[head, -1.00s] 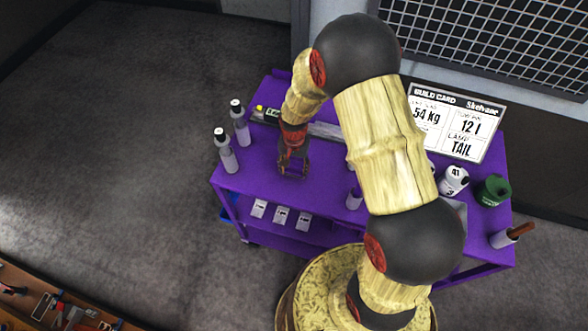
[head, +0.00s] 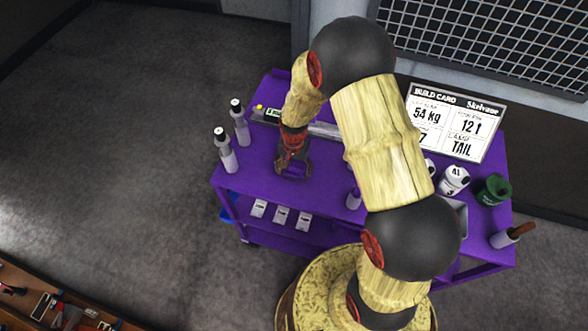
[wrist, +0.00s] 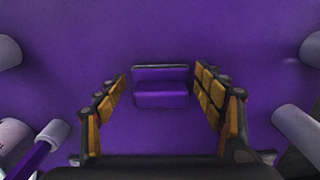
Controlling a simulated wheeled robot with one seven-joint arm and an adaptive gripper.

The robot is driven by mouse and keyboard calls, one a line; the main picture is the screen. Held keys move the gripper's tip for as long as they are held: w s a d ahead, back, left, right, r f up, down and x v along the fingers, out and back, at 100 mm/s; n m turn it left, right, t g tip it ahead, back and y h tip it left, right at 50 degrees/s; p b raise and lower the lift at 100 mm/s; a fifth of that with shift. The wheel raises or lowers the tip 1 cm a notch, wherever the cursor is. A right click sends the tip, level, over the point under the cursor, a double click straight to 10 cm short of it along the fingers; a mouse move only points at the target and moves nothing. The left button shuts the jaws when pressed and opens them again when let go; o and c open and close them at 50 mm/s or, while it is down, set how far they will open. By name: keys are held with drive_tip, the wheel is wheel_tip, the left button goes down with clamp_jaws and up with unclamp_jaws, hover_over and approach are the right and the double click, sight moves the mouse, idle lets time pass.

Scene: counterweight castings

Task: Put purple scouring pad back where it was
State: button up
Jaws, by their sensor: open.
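The purple scouring pad (wrist: 160,97) shows in the wrist view as a small block on the cart top of the same purple. It lies between the two spread fingers of my gripper (wrist: 160,88), with a narrow strip of purple showing on each side. In the head view my gripper (head: 293,172) is low over the left part of the purple cart top (head: 255,178). There I cannot make out the pad between the fingers. My gripper is open.
Two grey bottles (head: 227,150) (head: 240,122) stand left of my gripper. A small bottle (head: 354,198) stands to its right. A build card (head: 455,122), white and green containers (head: 453,181) (head: 494,189) and a brown-handled holder (head: 506,238) are at the cart's right. My arm hides the middle.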

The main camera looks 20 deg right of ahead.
wheel_tip(320, 180, up, 12)
wheel_tip(320, 180, up, 11)
drive_tip(key=n+t, duration=0.2)
hover_over(294, 174)
drive_tip(key=s, duration=0.2)
drive_tip(key=s+r+n+t, duration=0.3)
drive_tip(key=s+r+n, duration=0.2)
drive_tip(key=s+r, duration=1.2)
drive_tip(key=shift+s+d+r+t+p, duration=0.25)
drive_tip(key=shift+s+d+p, duration=0.2)
drive_tip(key=shift+s, duration=0.5)
